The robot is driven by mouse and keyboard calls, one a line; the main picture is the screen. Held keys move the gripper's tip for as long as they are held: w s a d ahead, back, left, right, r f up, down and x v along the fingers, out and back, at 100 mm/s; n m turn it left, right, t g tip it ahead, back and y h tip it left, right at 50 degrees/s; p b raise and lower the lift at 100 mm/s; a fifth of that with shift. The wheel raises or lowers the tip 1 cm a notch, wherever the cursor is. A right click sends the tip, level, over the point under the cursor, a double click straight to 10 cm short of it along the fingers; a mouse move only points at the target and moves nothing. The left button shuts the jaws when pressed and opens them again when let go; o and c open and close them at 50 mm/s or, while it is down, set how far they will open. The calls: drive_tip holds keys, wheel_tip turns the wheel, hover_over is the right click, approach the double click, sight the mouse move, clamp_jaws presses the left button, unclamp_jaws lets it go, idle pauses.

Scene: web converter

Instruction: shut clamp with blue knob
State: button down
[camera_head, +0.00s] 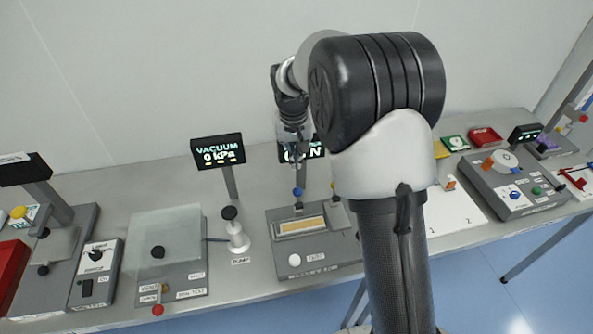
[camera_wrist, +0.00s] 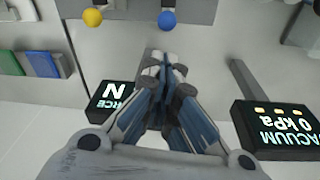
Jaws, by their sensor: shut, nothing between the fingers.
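The blue knob (camera_head: 298,192) stands at the back of a grey fixture (camera_head: 335,262) with a pale yellow strip (camera_head: 301,227) in its middle. The knob also shows at the top of the wrist view (camera_wrist: 167,20), a little beyond my fingertips. My gripper (camera_head: 297,172) is above and close to the knob in the head view. Its fingers (camera_wrist: 163,60) are together in the wrist view, with nothing between them, and appear apart from the knob. The clamp's lever below the knob is hard to make out. My arm hides the fixture's right side.
A yellow knob (camera_wrist: 93,17) is beside the blue one in the wrist view. The force display (camera_wrist: 113,98) is behind the fixture; the vacuum display (camera_head: 217,151) stands to its left. A white pump (camera_head: 236,238) and a clear-covered plate (camera_head: 165,245) are further left.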

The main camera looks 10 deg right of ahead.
wheel_tip(320, 180, down, 10)
drive_tip(key=w+b, duration=0.1)
drive_tip(key=shift+w+d+r+b, duration=0.15)
drive_tip(key=shift+w+d+b, duration=0.05)
drive_tip(key=shift+d+b, duration=0.15)
idle(0.3)
